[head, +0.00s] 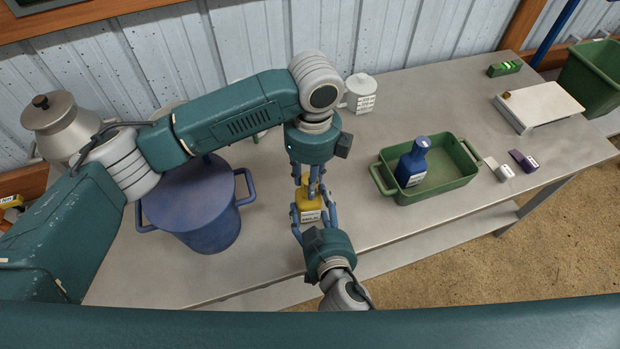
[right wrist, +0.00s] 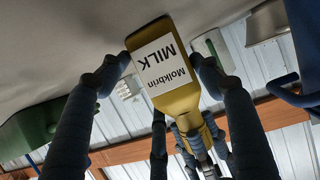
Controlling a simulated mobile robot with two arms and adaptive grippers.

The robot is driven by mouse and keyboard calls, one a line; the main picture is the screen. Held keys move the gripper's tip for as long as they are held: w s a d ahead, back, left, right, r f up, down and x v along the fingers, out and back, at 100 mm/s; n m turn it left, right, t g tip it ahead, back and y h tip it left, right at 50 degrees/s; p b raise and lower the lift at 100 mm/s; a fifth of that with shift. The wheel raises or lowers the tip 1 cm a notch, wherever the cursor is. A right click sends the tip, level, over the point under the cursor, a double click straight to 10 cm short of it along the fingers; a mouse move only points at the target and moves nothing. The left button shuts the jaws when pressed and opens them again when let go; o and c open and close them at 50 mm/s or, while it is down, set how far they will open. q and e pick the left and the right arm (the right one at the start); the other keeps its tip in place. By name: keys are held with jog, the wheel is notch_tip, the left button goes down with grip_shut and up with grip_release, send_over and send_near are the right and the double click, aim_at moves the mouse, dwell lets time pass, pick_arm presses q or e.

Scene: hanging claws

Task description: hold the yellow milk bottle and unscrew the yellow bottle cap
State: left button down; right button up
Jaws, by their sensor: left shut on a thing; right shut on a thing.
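The yellow milk bottle (head: 308,203) with a white label is near the table's front edge, in the middle of the head view. In the right wrist view the bottle (right wrist: 185,95) appears upside down with its label facing the camera. My right gripper (head: 313,222) comes from the front and is shut on the bottle's body, a finger on each side (right wrist: 163,62). My left gripper (head: 314,184) points down from above and is shut at the bottle's top. Its fingers (right wrist: 190,135) surround the neck end and mostly hide the cap. I cannot tell whether the bottle touches the table.
A blue pot (head: 205,222) stands left of the bottle, a metal pot (head: 58,122) behind it. To the right, a green tray (head: 445,184) holds a blue bottle (head: 412,163). A white box (head: 540,105) lies far right. The table (head: 365,215) between bottle and tray is clear.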

pick_arm(q)
jog(key=n, duration=0.5)
jog(key=shift+n, duration=0.4)
jog(key=n, duration=0.4)
jog(key=shift+r, duration=0.1)
jog(key=shift+n, duration=0.5)
jog(key=n, duration=0.5)
jog(key=shift+s+n, duration=0.1)
jog(key=shift+n, duration=0.2)
jog(key=n, duration=0.5)
jog(key=c, duration=1.3)
grip_release()
